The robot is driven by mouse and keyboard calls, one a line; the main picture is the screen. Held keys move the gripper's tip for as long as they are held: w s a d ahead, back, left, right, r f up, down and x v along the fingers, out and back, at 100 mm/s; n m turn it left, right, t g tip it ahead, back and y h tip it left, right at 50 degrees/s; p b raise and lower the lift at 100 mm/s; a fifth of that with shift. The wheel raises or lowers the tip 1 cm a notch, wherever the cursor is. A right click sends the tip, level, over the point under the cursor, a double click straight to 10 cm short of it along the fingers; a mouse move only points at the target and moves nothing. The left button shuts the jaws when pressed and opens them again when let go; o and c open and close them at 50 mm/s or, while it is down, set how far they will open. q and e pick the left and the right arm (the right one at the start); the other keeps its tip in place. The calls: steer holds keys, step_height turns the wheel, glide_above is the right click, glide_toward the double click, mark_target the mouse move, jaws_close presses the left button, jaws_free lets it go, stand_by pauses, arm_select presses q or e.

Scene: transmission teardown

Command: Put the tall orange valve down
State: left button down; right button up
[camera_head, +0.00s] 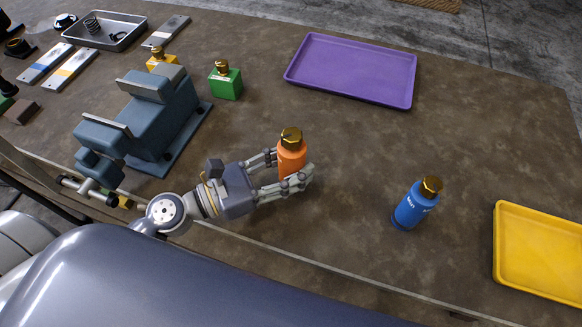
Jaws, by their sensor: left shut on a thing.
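The tall orange valve (291,160) with a gold hex top stands upright near the middle of the bench. My left gripper (290,172) is shut on the orange valve, with its fingers on either side of the body. The fingers hide part of the valve's lower end, so I cannot tell whether its base touches the bench. My right gripper is not in view.
A blue valve (415,205) stands to the right. A yellow tray (538,250) lies at the far right and a purple tray (350,68) at the back; both look empty. A blue-grey vise (150,115) and a green valve (226,83) stand left. Bench between trays is clear.

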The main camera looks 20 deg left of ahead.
mark_target(291, 171)
arm_select(q)
steer(key=shift+w+a+r, duration=0.15)
steer(key=shift+w+a, duration=0.05)
steer(key=shift+w, duration=0.05)
steer(key=f, duration=0.2)
steer(key=shift+w+a+f, duration=0.3)
steer(key=shift+w, duration=0.05)
steer(key=shift+d+f, duration=0.1)
steer(key=shift+f, duration=0.4)
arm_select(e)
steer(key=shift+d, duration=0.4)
arm_select(q)
steer(key=shift+f, duration=0.15)
steer(key=c, duration=0.9)
jaws_free()
steer(key=shift+s+f, duration=0.1)
steer(key=shift+c, duration=0.2)
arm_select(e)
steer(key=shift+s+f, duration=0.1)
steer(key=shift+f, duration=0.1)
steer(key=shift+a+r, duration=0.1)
